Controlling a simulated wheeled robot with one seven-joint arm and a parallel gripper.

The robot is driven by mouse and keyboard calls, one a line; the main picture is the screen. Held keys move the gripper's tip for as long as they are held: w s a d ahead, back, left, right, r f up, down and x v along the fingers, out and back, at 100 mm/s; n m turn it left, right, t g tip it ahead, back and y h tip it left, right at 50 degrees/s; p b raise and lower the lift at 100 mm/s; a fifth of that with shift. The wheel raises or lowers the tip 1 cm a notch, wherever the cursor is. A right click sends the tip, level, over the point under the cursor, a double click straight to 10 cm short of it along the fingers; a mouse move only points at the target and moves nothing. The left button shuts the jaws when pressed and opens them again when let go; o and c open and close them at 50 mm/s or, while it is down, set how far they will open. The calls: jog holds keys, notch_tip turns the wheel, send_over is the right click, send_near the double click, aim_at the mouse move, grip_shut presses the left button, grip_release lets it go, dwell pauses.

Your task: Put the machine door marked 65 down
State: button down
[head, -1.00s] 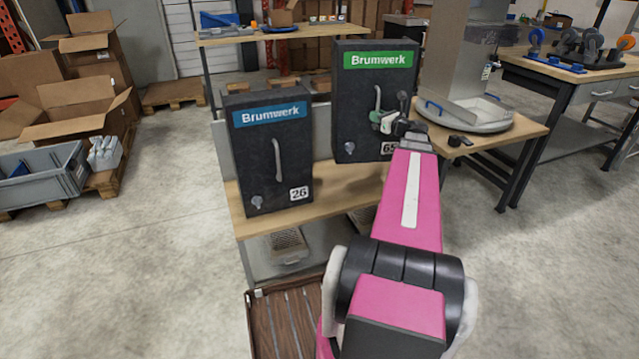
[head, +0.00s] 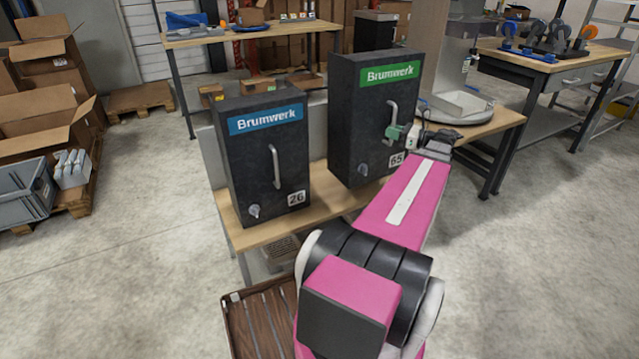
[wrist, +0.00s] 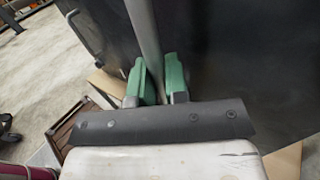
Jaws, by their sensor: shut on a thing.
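The machine door marked 65 (head: 362,125) is a dark front with a green Brumwerk label, a pale vertical handle (head: 392,108) and a small knob. Its number tag is at the lower right, partly beside my gripper. My gripper (head: 403,133) has green fingers and is shut on this handle. In the wrist view, the fingers (wrist: 157,82) stand either side of the grey bar (wrist: 145,35), with the dark door (wrist: 230,60) behind. The door's front looks upright and flush with its box. I cannot tell whether it is fully closed.
The similar machine marked 26 (head: 262,160), with a blue label, stands to the left on the same wooden bench (head: 322,190). A metal machine on a side table (head: 490,125) is at the right. A slatted brown box (head: 250,335) is low in front.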

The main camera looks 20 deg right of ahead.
jog(key=w+d+f, duration=0.5)
jog(key=w+f, duration=0.5)
jog(key=f, duration=0.1)
jog(key=shift+d, duration=0.15)
jog(key=c, duration=1.1)
grip_release()
jog(key=shift+w, duration=0.1)
jog(key=v, duration=1.2)
jog(key=shift+d, duration=0.1)
